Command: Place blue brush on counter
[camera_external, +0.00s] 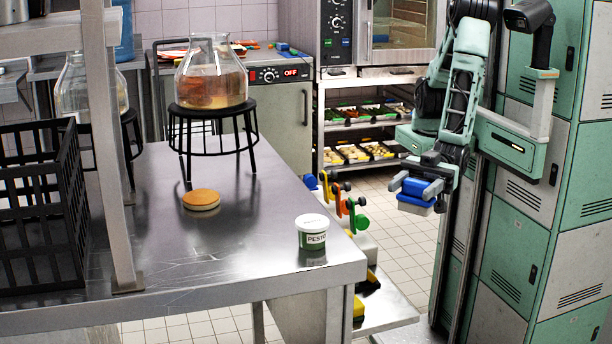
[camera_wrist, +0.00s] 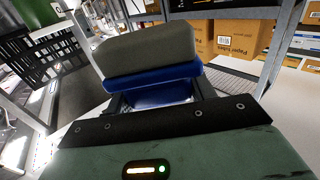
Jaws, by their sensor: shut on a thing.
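The blue brush (camera_external: 415,203) is in my gripper (camera_external: 420,187), at the right of the external view. It has a blue body and a pale underside, and hangs in the air to the right of the counter. In the wrist view the brush (camera_wrist: 155,82) sits between the fingers of my gripper (camera_wrist: 158,98), with a grey block side facing away. My gripper is shut on it. The steel counter (camera_external: 165,250) fills the left and middle of the external view, apart from the brush.
A pesto tub (camera_external: 312,233) stands near the counter's right corner. A round orange-topped item (camera_external: 201,200), a black stand (camera_external: 215,120) with a glass jar (camera_external: 211,75), and a black crate (camera_external: 45,210) are on the counter. Its front middle is clear. Coloured-handled tools (camera_external: 350,205) hang beside it.

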